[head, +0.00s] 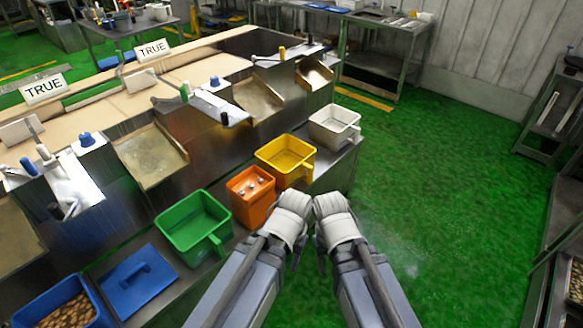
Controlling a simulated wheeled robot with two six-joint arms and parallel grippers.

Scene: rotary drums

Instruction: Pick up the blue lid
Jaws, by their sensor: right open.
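The blue lid (150,288) is a flat square with a raised handle on top. It lies on the low metal bench at the lower left in the head view, between the green bin and the blue bin. My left gripper (289,212) and my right gripper (333,208) are side by side near the middle of the picture, to the right of the orange bin and well apart from the lid. My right gripper is open, with nothing seen in it. The fingers of my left gripper are not clear enough to tell their state.
A blue bin (27,314) with brown pieces stands left of the lid. A green bin (178,222), an orange bin (252,206), a yellow bin (270,154) and a white bin (325,128) line the bench. The green floor (460,220) at right is clear.

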